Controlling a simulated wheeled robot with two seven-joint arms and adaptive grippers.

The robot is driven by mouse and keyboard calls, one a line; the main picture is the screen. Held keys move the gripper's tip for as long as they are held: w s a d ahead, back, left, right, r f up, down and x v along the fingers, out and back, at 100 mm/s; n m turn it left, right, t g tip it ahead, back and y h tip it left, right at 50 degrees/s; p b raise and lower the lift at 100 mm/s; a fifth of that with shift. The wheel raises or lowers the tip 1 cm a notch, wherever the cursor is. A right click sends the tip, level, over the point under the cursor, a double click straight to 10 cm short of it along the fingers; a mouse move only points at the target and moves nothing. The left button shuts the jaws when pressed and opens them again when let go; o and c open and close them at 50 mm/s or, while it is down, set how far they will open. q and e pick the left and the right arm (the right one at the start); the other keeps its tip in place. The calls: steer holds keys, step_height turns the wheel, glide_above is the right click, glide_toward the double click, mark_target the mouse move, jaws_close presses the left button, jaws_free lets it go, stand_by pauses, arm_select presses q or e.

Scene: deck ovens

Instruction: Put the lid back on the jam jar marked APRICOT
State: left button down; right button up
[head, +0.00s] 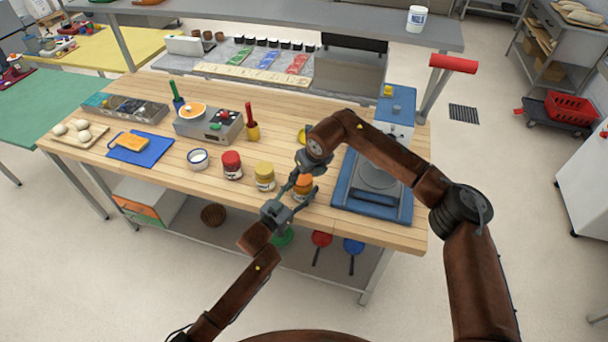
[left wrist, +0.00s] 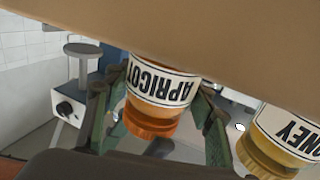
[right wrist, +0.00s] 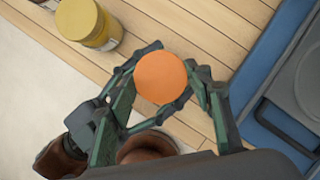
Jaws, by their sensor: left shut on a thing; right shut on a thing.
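The APRICOT jar (left wrist: 160,88) stands on the worktop near its front edge. It appears upside down in the left wrist view and is partly hidden by the grippers in the head view. My left gripper (head: 292,200) is shut on the jar's side. The orange lid (right wrist: 161,78) is seen from above in the right wrist view, with my right gripper (right wrist: 165,80) shut on it. In the left wrist view the lid (left wrist: 150,122) is at the jar's mouth, with no clear gap. Whether it is fully seated I cannot tell.
A blue-based appliance (head: 350,200) is close on the right. The wood in front of the jars is a narrow clear strip.

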arm_select(q)
steer(key=shift+r, duration=0.15)
arm_select(e)
steer(key=m, duration=0.1)
steer(key=m+h, duration=0.1)
steer(key=m, duration=0.1)
steer(key=shift+s+a+r+m+t, duration=0.1)
steer(key=shift+a+m+t, duration=0.2)
steer(key=shift+m, duration=0.1)
steer(key=m+h, duration=0.1)
steer(key=m, duration=0.3)
steer(key=m+h, duration=0.1)
steer(key=shift+a+m+h, duration=0.25)
steer(key=shift+m+h, duration=0.05)
steer(key=shift+m, duration=0.1)
steer(key=m, duration=0.2)
steer(key=m+g+h, duration=0.1)
steer(key=m, duration=0.1)
steer(key=m+h, duration=0.1)
steer(key=m, duration=0.1)
steer(key=shift+w+a+g, duration=0.2)
steer(key=shift+w+g, duration=0.05)
steer(key=shift+g, duration=0.05)
steer(key=m+g, duration=0.1)
steer(key=m, duration=0.2)
steer(key=shift+w+d+m+h, duration=0.1)
steer(key=shift+m+h, duration=0.3)
arm_select(q)
steer(key=shift+d, duration=0.1)
